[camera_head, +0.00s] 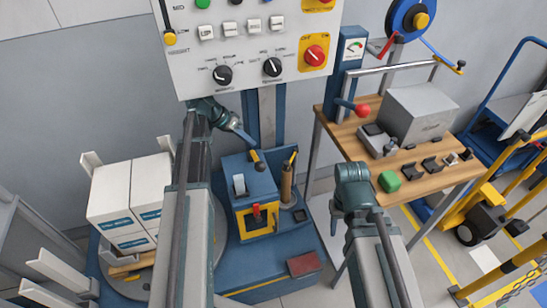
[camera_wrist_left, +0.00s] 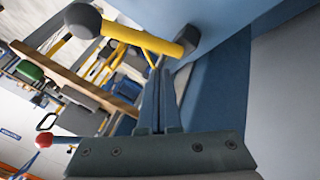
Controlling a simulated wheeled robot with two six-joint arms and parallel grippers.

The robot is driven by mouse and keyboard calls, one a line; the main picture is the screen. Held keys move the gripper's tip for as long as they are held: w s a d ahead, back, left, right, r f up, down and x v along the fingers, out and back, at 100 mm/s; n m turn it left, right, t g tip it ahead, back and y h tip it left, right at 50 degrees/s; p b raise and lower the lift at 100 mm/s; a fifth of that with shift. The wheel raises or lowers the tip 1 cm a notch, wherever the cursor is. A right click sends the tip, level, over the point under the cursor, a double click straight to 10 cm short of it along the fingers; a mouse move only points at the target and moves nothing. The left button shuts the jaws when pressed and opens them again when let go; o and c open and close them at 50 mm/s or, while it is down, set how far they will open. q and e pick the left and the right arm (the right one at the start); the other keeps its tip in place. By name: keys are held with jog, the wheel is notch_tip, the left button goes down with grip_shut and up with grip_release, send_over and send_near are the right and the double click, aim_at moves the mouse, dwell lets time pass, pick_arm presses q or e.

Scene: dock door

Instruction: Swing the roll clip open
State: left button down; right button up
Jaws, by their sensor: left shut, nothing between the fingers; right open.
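The roll clip appears to be the short yellow bar (camera_head: 258,162) with dark ends at the top of the blue machine box (camera_head: 240,175). In the left wrist view the yellow bar (camera_wrist_left: 140,36) has a grey ball on one end and a dark block on the other, beside a blue surface. My left gripper (camera_head: 249,141) is shut and empty, just behind and above the bar in the head view. Its fingertips (camera_wrist_left: 164,65) point toward the dark-block end; I cannot tell whether they touch. My right gripper (camera_head: 352,172) is open and empty, right of the box; its fingers are hardly visible.
A control panel (camera_head: 250,45) with knobs stands above. White cartons (camera_head: 110,192) are stacked at left. A brown post (camera_head: 287,183) stands beside the box. A wooden bench (camera_head: 435,182) with a grey block and small tools is at right. A dark red block (camera_head: 304,264) lies in front.

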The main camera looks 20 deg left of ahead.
aim_at(285, 164)
pick_arm(q)
jog(key=w+d+f+b, duration=0.2)
jog(key=d+f+b, duration=0.6)
jog(key=d, duration=0.1)
jog(key=shift+f, duration=0.2)
jog(key=shift+d, duration=0.1)
jog(key=shift+s+d, duration=0.3)
jog(key=shift+d, duration=0.45)
jog(key=shift+s+d, duration=0.3)
jog(key=shift+d, duration=0.45)
jog(key=shift+a, duration=0.1)
jog(key=shift+w, duration=0.1)
